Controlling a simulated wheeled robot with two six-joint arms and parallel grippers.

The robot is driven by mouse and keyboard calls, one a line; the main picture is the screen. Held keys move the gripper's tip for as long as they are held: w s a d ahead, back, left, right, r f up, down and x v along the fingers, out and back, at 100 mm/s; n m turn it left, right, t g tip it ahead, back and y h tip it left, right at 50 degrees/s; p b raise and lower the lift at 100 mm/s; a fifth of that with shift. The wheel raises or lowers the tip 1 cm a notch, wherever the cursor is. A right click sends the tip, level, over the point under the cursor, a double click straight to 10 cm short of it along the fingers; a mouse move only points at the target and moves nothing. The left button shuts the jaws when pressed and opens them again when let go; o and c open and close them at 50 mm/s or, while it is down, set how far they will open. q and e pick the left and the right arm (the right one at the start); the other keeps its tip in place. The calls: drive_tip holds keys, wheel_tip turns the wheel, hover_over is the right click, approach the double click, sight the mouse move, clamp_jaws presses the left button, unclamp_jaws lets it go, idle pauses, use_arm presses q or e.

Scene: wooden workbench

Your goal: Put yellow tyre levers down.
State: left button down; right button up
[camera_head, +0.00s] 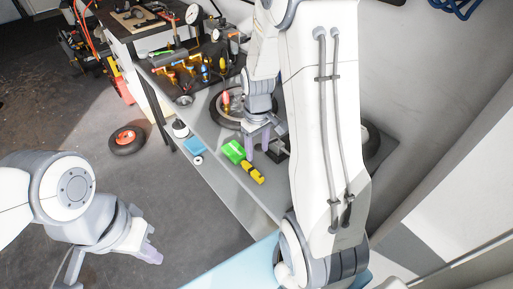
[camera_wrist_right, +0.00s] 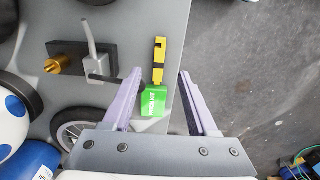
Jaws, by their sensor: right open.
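The yellow tyre levers (camera_head: 252,172) lie on the grey bench top near its front edge, with black marks on them. In the right wrist view the levers (camera_wrist_right: 159,62) show between my finger tips, end-on to a green kit box (camera_wrist_right: 155,101); I cannot tell if they touch. The green box (camera_head: 234,151) also shows in the head view. My right gripper (camera_head: 262,146) is open and empty above the bench, beside the levers and box. My left gripper (camera_head: 151,254) hangs over the floor at the lower left, away from the bench; its opening is unclear.
A clamp-like tool on a black base (camera_wrist_right: 82,58) and a wheel (camera_wrist_right: 80,130) stand near my right gripper. A blue item (camera_head: 195,145) lies at the bench edge. Tools (camera_head: 190,70) fill the far end.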

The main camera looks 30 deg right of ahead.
drive_tip(key=s+a+r+n, duration=0.1)
drive_tip(key=s+a+r, duration=0.15)
drive_tip(key=a, duration=0.45)
drive_tip(key=s+a+r+n, duration=0.1)
drive_tip(key=s+a+r, duration=0.1)
drive_tip(key=a+r, duration=0.35)
drive_tip(key=s+a+r+n+y, duration=0.1)
drive_tip(key=s+a+r+n, duration=0.2)
drive_tip(key=s+a, duration=0.7)
drive_tip(key=s, duration=0.4)
drive_tip(key=shift+s+a+n, duration=0.3)
drive_tip(key=shift+a, duration=0.1)
